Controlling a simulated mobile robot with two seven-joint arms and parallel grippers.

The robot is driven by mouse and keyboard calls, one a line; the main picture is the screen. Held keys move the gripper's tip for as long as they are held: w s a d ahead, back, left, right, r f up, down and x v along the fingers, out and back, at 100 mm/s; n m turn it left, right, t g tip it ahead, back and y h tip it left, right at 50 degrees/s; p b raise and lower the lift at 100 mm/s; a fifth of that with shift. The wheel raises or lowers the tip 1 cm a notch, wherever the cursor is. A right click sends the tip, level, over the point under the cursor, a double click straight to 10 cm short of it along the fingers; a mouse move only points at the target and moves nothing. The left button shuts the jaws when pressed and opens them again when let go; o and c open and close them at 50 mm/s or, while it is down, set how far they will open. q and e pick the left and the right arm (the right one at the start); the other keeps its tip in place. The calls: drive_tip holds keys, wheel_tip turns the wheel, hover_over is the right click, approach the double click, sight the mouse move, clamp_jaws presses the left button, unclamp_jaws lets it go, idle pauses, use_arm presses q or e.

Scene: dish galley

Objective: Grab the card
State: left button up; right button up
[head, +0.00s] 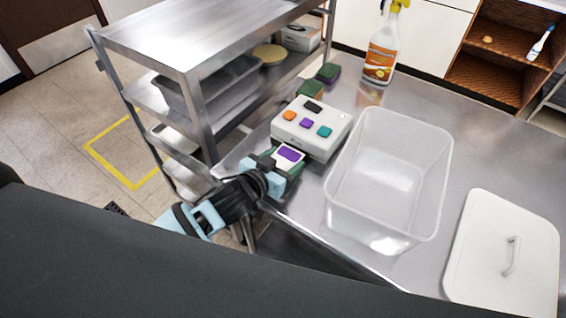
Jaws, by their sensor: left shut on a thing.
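The card (289,154) is white with a purple patch and shows at the left edge of the steel counter, just in front of a white box with coloured buttons. My left gripper (266,174) comes in from the lower left and is shut on the card's near end. A green block (294,172) shows around and under the card; I cannot tell whether the card touches it. The gripper's fingers hide part of both. My right gripper is not in view.
The white button box (311,128) stands behind the card. A clear empty tub (390,180) is to its right, with a white lid (505,255) further right. Green sponges (328,72) and a spray bottle (381,50) stand behind. A steel rack (205,110) is close on the left.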

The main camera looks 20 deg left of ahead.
use_arm(q)
wheel_tip(320, 180, up, 2)
drive_tip(key=shift+r, duration=0.25)
drive_tip(key=s+d, duration=0.2)
drive_tip(key=s, duration=0.5)
drive_tip(key=s+d+r+b, duration=0.1)
drive_tip(key=s+d, duration=0.1)
drive_tip(key=s, duration=0.6)
drive_tip(key=shift+s+r, duration=0.15)
drive_tip(key=shift+s, duration=0.1)
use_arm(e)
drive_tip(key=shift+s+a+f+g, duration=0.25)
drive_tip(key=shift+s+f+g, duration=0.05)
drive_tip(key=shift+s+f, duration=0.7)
